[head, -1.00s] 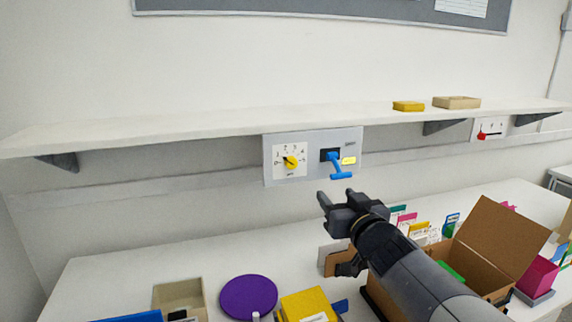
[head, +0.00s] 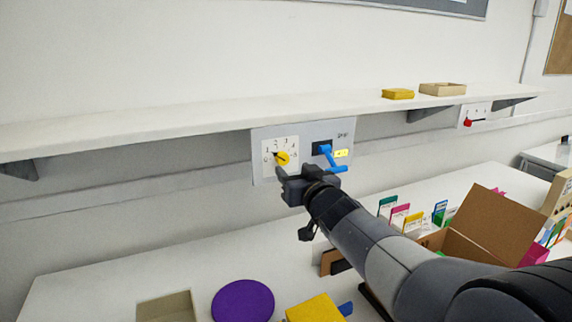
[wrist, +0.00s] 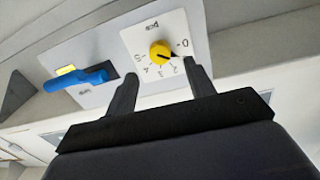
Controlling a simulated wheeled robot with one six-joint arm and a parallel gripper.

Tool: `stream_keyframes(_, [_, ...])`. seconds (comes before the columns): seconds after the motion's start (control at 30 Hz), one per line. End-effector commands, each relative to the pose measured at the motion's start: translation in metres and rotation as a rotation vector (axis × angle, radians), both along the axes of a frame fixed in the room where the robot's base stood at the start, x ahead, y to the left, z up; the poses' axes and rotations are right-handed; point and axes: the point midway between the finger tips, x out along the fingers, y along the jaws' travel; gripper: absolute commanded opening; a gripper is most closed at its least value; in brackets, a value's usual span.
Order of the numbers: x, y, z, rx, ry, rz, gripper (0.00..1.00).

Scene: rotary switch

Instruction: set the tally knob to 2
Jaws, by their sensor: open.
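A yellow knob (head: 283,158) with a black pointer sits on a white numbered dial on the grey wall panel (head: 321,133) under the shelf. The pointer aims to the upper left, close to the 1. In the wrist view, which is turned over, the knob (wrist: 160,52) shows beyond and between my fingertips, its pointer towards the 1. My gripper (head: 288,177) is open and empty, just below and in front of the dial; no contact with the knob shows.
A blue lever (head: 330,158) with a yellow tag juts out just right of the dial. The shelf (head: 200,124) runs above the panel. A red-pointer dial (head: 472,117) is farther right. A cardboard box (head: 490,228), file cards and a purple disc (head: 243,300) are on the table below.

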Motion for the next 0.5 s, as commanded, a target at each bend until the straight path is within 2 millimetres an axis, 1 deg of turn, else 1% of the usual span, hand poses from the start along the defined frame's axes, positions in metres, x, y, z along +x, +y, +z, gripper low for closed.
stream_keyframes(0.03, [0.009,0.004,-0.001,0.000,0.001,0.001,0.51])
stream_keyframes(0.1, [0.020,0.008,-0.001,0.000,0.001,0.001,0.51])
stream_keyframes(0.23, [0.036,0.013,0.000,0.000,0.001,0.001,0.51])
stream_keyframes(0.4, [0.048,0.017,0.000,-0.001,0.001,0.000,0.51])
stream_keyframes(0.5, [0.051,0.018,0.000,-0.001,0.001,0.000,0.51])
